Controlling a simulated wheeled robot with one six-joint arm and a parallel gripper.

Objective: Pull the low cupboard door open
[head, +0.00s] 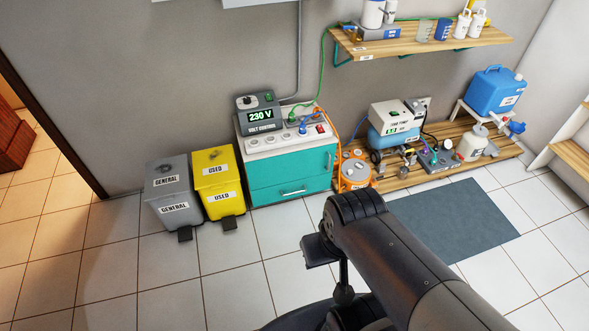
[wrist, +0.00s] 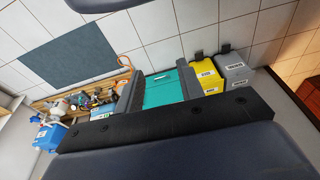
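The low cupboard (head: 290,172) is a teal and white unit against the wall in the head view. Its lower teal front (head: 268,194) looks shut and carries a pale bar handle (head: 293,191). In the wrist view, which is turned upside down, the teal cupboard (wrist: 163,90) shows between the fingers of my gripper (wrist: 160,72). The fingers are apart with nothing held between them. The cupboard lies some way beyond them, with no contact visible. In the head view my arm is in the right foreground, and I cannot make out the fingers there.
A yellow bin (head: 213,172) and a grey bin (head: 170,187) with pedals stand left of the cupboard. An orange round unit (head: 355,172) and a wooden platform (head: 400,180) of equipment stand right. A grey mat (head: 455,222) lies there. The tiled floor before the cupboard is clear.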

